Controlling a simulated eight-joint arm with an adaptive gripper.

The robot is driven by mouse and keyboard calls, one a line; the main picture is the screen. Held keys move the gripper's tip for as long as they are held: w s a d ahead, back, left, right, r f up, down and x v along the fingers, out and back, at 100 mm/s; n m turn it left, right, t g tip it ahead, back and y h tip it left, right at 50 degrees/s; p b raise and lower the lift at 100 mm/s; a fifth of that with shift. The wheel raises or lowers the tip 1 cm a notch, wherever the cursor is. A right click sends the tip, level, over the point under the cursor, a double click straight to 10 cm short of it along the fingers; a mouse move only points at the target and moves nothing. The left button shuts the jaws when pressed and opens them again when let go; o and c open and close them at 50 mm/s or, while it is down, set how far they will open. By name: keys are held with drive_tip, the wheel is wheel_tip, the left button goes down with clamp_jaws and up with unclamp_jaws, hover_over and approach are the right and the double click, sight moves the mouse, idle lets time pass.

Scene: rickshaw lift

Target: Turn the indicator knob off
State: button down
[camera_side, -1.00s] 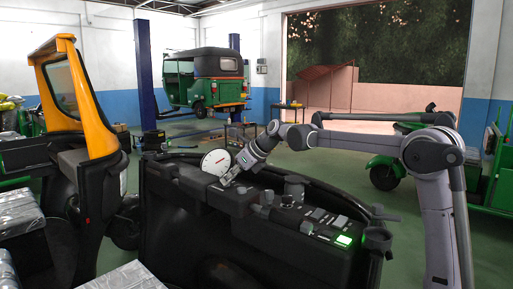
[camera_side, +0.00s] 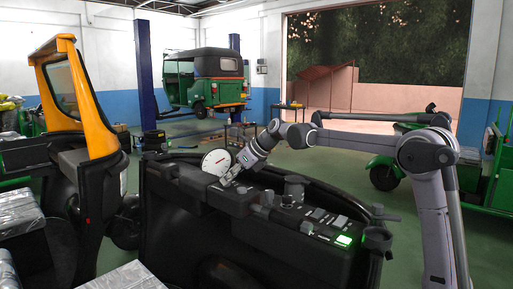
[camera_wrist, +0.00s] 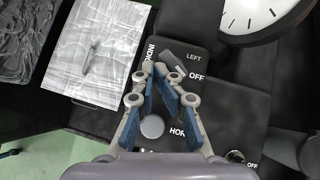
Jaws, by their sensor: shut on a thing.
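The indicator knob (camera_wrist: 174,61) is a small grey lever on a black panel, with the words LEFT and OFF printed to its right and the label beginning INDIC to its left. My gripper (camera_wrist: 168,73) has its fingertips drawn together on the near end of the knob, shut on it. The knob's far part shows beyond the fingertips; its exact setting I cannot tell. In the side view my gripper (camera_side: 229,179) is down at the dashboard, just below the white dial, and the knob is too small to make out.
A round horn button (camera_wrist: 152,126) lies between my fingers' bases. Another knob (camera_wrist: 235,156) marked OFF is at lower right. The white dial (camera_side: 216,162) stands close beside my gripper. A green-lit display (camera_side: 344,240) and several raised parts are on the dashboard's right.

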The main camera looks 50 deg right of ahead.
drive_tip(key=shift+s+a+r, duration=0.15)
drive_tip(key=shift+s+a, duration=0.5)
drive_tip(key=shift+s, duration=0.3)
drive_tip(key=shift+s+a+r, duration=0.1)
drive_tip(key=shift+s+a, duration=0.55)
drive_tip(key=shift+s, duration=0.3)
drive_tip(key=s+a+r, duration=0.3)
drive_tip(key=s+r, duration=0.2)
drive_tip(key=r, duration=0.1)
drive_tip(key=shift+a, duration=0.25)
drive_tip(key=c, duration=1.8)
unclamp_jaws()
drive_tip(key=shift+a+r, duration=0.1)
drive_tip(key=shift+r, duration=0.1)
drive_tip(key=o, duration=0.5)
drive_tip(key=w+d+n+y, duration=0.1)
drive_tip(key=d, duration=0.1)
drive_tip(key=w+d+f+n+y, duration=0.1)
drive_tip(key=w+d, duration=0.1)
drive_tip(key=w+d+f+n+g+y, duration=0.1)
drive_tip(key=w+d+y, duration=0.1)
drive_tip(key=shift+w+d+f, duration=0.1)
drive_tip(key=shift+d+f, duration=0.1)
drive_tip(key=shift+d, duration=0.15)
drive_tip(key=d+f+n+y, duration=0.1)
drive_tip(key=d+n+y, duration=0.4)
drive_tip(key=d, duration=0.3)
drive_tip(key=x, duration=1.1)
drive_tip(key=shift+w+d+f, duration=0.25)
drive_tip(key=shift+w+d, duration=0.1)
